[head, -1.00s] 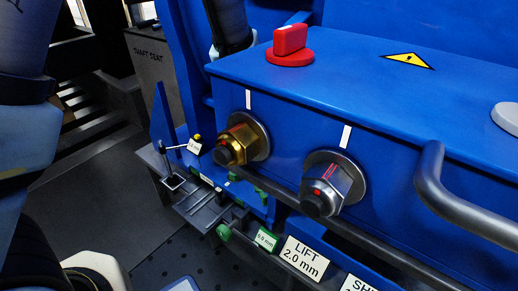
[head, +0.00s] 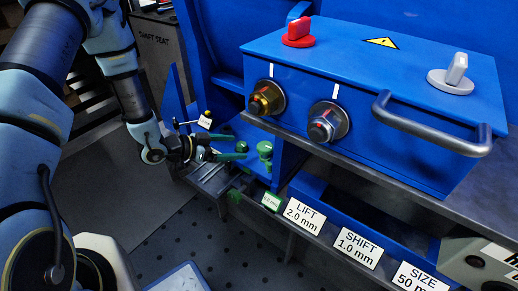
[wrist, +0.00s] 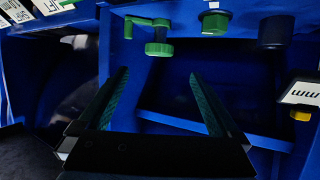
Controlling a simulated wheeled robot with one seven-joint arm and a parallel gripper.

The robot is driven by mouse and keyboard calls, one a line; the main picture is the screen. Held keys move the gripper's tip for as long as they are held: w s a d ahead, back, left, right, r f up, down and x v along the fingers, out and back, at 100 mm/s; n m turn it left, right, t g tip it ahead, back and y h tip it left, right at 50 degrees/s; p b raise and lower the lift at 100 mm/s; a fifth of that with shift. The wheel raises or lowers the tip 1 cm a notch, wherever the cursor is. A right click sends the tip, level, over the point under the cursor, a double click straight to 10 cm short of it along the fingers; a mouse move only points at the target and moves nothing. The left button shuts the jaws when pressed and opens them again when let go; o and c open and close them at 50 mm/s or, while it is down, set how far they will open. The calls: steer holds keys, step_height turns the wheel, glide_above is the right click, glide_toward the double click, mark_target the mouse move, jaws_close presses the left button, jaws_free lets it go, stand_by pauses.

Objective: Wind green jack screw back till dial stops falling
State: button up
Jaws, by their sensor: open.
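A green knob-headed screw (head: 264,148) stands upright in the blue bracket below the blue box in the head view. In the wrist view, a green knob with a side arm (wrist: 160,48) lies just beyond the fingertips, roughly centred between them. A second green-based cap (wrist: 215,22) is to its right; I cannot tell which is the jack screw. My gripper (head: 235,147) is open with nothing between its fingers, pointing right toward the green screw. Its spread fingers also show in the wrist view (wrist: 158,75). No readable dial face is visible.
A white tag with a yellow knob (head: 205,122) stands behind my gripper. The blue box (head: 400,90) with two hex nuts overhangs on the right. LIFT (head: 304,212) and SHIFT (head: 358,247) labels line the front rail.

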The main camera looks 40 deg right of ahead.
mark_target(263, 148)
steer(key=b+x, duration=0.1)
steer(key=x, duration=0.9)
steer(key=shift+s+d+f, duration=0.1)
steer(key=shift+d, duration=0.2)
steer(key=c, duration=1.4)
steer(key=shift+n+t, duration=0.3)
steer(key=shift+t, duration=0.1)
steer(key=n+t, duration=0.3)
steer(key=shift+s, duration=0.35)
steer(key=shift+s+n+t+y, duration=0.1)
steer(key=shift+n+t+y, duration=0.2)
steer(key=shift+n+t, duration=1.1)
steer(key=shift+t, duration=0.4)
